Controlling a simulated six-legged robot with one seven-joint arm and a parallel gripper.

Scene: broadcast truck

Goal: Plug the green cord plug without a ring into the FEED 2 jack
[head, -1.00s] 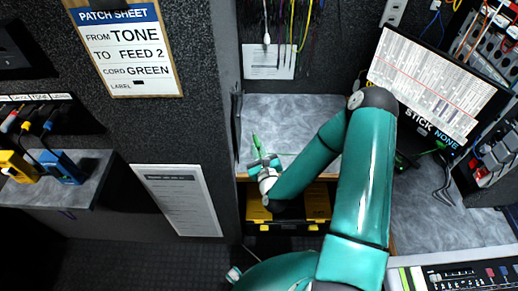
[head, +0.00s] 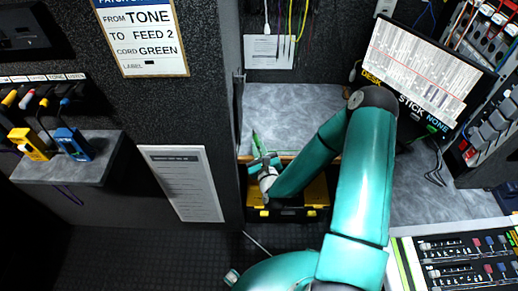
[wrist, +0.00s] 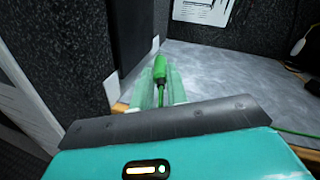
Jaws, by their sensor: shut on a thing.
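My gripper (head: 264,166) is shut on a green cord plug (wrist: 160,68). The plug stands up between the two pale green fingers in the wrist view, its tip pointing away from my palm. I see no ring on it there, though it is small. It also shows in the head view (head: 257,143), above the front edge of the grey counter. A thin green cord (wrist: 297,132) runs off to the right in the wrist view. I cannot make out a jack marked FEED 2 in either view.
A patch sheet (head: 143,38) reads TONE to FEED 2, cord GREEN. At left, several plugs (head: 44,100) sit in a labelled row above a shelf (head: 100,168) with yellow and blue devices. A dark partition (wrist: 135,35) stands close left of my gripper. The counter (head: 295,110) looks largely clear.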

